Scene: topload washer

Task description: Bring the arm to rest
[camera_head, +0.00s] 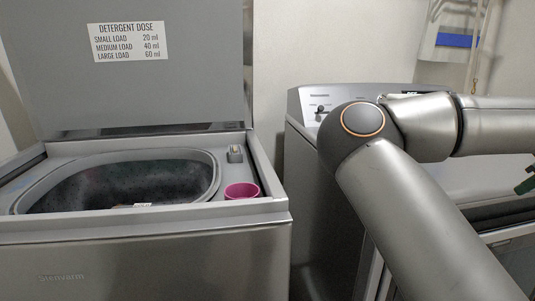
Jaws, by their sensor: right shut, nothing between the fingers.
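My right arm enters from the bottom right. It bends at a rounded elbow with an orange ring in front of the right-hand machine, and its forearm runs out at the right edge. My left arm and gripper are not in view.
An open topload washer (150,262) stands at left, lid raised (60,80), with a detergent dose label (126,42). A magenta cup (241,191) sits on its rim, right of the drum opening. A second grey machine (305,135) stands behind my arm. A narrow gap separates them.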

